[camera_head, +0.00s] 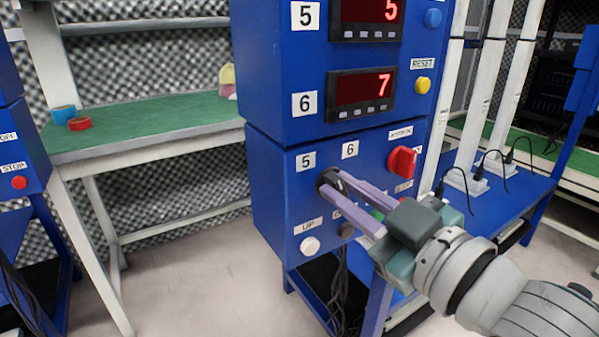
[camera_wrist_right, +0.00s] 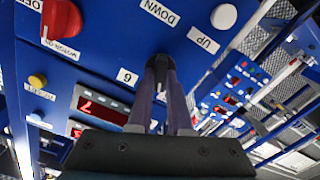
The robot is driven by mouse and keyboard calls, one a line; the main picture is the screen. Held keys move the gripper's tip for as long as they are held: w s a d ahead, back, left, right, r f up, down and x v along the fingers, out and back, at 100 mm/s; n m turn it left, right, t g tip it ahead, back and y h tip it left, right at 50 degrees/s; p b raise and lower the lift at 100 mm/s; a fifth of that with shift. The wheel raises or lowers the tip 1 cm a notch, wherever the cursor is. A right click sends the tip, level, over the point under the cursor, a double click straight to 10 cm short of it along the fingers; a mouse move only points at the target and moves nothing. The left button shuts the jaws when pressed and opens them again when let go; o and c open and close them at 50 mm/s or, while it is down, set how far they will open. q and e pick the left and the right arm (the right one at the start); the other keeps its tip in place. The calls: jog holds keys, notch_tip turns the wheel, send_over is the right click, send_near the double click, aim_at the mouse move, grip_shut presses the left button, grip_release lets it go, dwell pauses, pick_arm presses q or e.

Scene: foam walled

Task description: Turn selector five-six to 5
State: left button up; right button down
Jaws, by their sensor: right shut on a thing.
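The black selector (camera_head: 325,179) sits on the lower blue panel, below the labels 5 (camera_head: 306,162) and 6 (camera_head: 350,149). My right gripper (camera_head: 334,187) has its two purple fingers at the selector and is shut on it. In the right wrist view, the dark selector (camera_wrist_right: 161,67) shows between the fingertips (camera_wrist_right: 163,82), beside the label 6 (camera_wrist_right: 127,77). The fingers hide much of the knob, so I cannot tell which number it points to. My left gripper is not in view.
A white button (camera_head: 310,245) under the UP label and a red rotary switch (camera_head: 402,161) are close to my right gripper. Displays 5 and 6 are above, with a yellow RESET button (camera_head: 423,85). A green-topped bench (camera_head: 150,130) stands at left.

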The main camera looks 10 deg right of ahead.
jog(key=shift+n, duration=0.6)
jog(key=c, duration=0.8)
grip_release()
jog(key=shift+c, duration=0.2)
jog(key=shift+s, duration=0.15)
jog(key=shift+s+d, duration=0.1)
jog(key=shift+s, duration=0.2)
jog(key=p+v, duration=0.1)
jog(key=v, duration=0.8)
jog(key=shift+p, duration=0.35)
